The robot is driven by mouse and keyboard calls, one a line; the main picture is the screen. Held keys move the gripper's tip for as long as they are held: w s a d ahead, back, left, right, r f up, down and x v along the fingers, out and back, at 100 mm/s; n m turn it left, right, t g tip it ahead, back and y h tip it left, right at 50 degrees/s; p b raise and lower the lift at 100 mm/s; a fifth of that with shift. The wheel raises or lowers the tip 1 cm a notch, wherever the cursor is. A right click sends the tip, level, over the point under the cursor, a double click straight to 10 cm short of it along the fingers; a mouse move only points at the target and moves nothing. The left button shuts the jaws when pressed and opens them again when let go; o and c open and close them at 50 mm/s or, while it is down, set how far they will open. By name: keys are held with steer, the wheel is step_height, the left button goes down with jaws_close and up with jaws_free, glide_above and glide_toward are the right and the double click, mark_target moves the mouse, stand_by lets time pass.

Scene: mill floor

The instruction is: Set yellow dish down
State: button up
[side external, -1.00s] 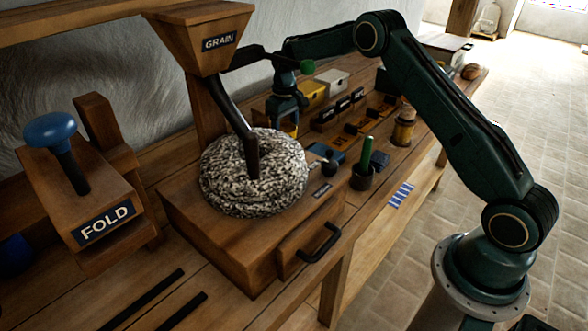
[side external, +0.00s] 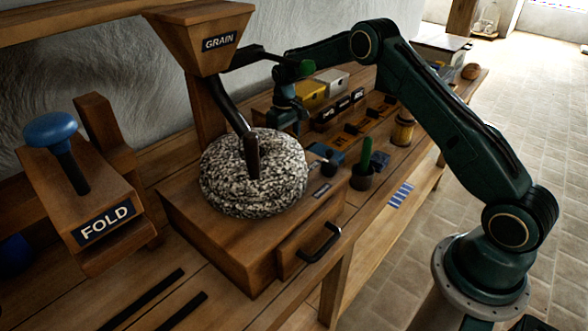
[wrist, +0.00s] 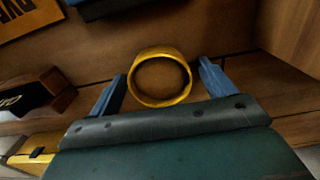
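The yellow dish (wrist: 160,104) shows in the wrist view as a round yellow ring seen from above, with a dark inside. It sits between the two blue fingers of my gripper (wrist: 162,80), with a narrow gap on each side, so the gripper looks open around it. The dish appears to be at the wooden surface; its exact contact below is hidden. In the side view my gripper (side external: 286,118) is low behind the speckled millstone (side external: 222,180), which hides the fingertips and the dish.
A GRAIN hopper (side external: 205,28) and its spout stand close to my wrist. Yellow (side external: 311,96) and white (side external: 334,80) boxes and black label blocks (side external: 338,110) are beside it. A dark cup with a green-handled tool (side external: 363,178) and a FOLD press (side external: 75,200) are nearer the camera.

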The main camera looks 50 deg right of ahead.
steer(key=shift+r, duration=0.1)
step_height(320, 180, up, 12)
stand_by(0.9)
steer(key=shift+r, duration=0.15)
stand_by(0.3)
steer(key=s+a+r+m+t, duration=0.1)
steer(key=s+a+r, duration=0.1)
steer(key=s+r, duration=0.7)
steer(key=s+a+r+m+t, duration=0.1)
steer(key=s+a+r, duration=0.1)
steer(key=s+r, duration=0.75)
steer(key=s+a+f+t, duration=0.1)
steer(key=s+a, duration=0.2)
steer(key=s, duration=0.4)
steer(key=s+a+f+n+t, duration=0.1)
steer(key=s+a+f, duration=0.1)
steer(key=s, duration=0.6)
steer(key=s+a+f+n+t, duration=0.1)
steer(key=s+a+f, duration=0.1)
steer(key=s+a, duration=0.2)
steer(key=s, duration=0.3)
steer(key=shift+s+t, duration=0.3)
